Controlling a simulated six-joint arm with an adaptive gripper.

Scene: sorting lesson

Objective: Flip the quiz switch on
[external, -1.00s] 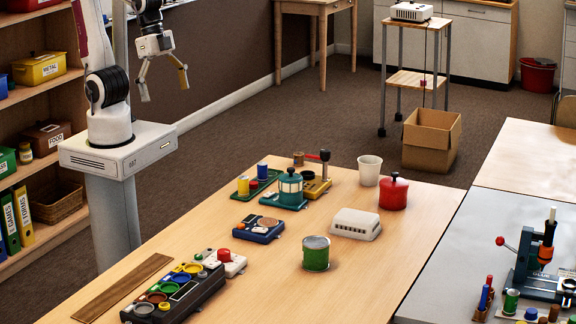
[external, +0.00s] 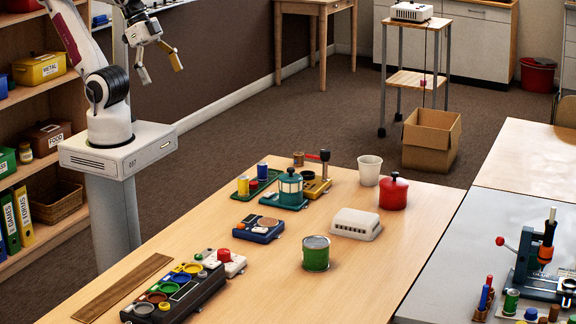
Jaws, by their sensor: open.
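A black panel (external: 208,293) with several coloured round dishes lies at the near left of the wooden table. A small white box with a red knob (external: 224,256) sits against its far end. A small blue unit (external: 265,236) with a round tan top lies further back. I cannot tell which of these carries the quiz switch, or its position; no label is readable. My gripper (external: 161,74) is open and empty. It hangs high at the upper left, beyond the table's left edge and well apart from these units.
The table (external: 270,293) also holds a teal lantern-like unit (external: 290,187), a yellow-based device with a red-handled lever (external: 318,186), a white vented box (external: 355,224), a green can (external: 316,257), a white cup (external: 369,171) and a red pot (external: 393,194). A wooden strip (external: 122,288) lies along the left edge.

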